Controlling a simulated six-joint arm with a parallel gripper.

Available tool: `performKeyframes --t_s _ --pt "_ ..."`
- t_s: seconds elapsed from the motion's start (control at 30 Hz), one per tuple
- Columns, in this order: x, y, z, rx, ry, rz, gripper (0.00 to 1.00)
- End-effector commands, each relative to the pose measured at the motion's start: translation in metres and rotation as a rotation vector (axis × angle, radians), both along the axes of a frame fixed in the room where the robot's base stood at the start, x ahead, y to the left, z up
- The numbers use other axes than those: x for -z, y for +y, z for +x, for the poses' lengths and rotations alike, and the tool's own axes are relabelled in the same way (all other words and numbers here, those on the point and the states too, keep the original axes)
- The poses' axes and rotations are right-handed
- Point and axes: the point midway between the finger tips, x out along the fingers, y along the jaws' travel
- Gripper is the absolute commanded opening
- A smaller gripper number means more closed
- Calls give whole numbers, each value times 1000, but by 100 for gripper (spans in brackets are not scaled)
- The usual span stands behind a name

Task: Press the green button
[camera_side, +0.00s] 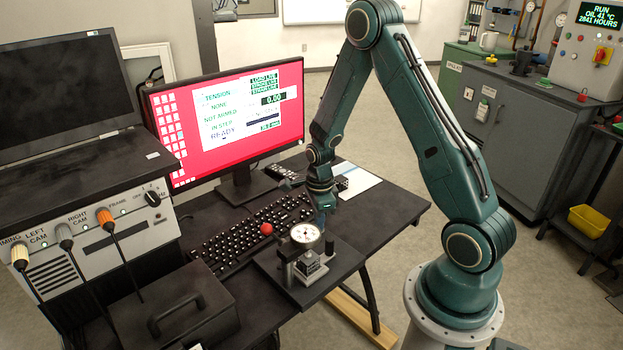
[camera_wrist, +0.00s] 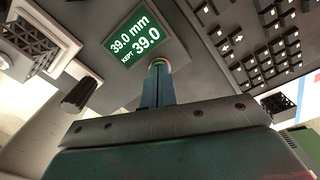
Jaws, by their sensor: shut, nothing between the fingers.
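My gripper (camera_side: 322,218) points down over the right part of the test stand on the desk, and its fingers are shut and empty. In the wrist view the closed fingertips (camera_wrist: 158,78) end at a small round button with a green rim (camera_wrist: 160,62), just below the green readout. The fingers cover most of the button, and I cannot tell whether they touch it or how far it is pressed. In the side view the button is hidden by my gripper. The readout (camera_wrist: 137,42) shows 39.0 mm and KEPT 39.0.
A round dial gauge (camera_side: 305,234) and a red ball knob (camera_side: 266,229) stand left of my gripper. A black keyboard (camera_side: 250,238) lies behind the stand, before the monitor (camera_side: 230,120). The wrist view shows a lattice block (camera_wrist: 30,42) and a dark knob (camera_wrist: 80,95).

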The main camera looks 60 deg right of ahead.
Motion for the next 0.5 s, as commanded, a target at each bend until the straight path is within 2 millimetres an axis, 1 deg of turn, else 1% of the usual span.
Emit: performKeyframes --t_s 0.27,0.5 --pt "-6 0 0 0 -1 -1 0" --pt "-23 0 0 0 -1 0 0"
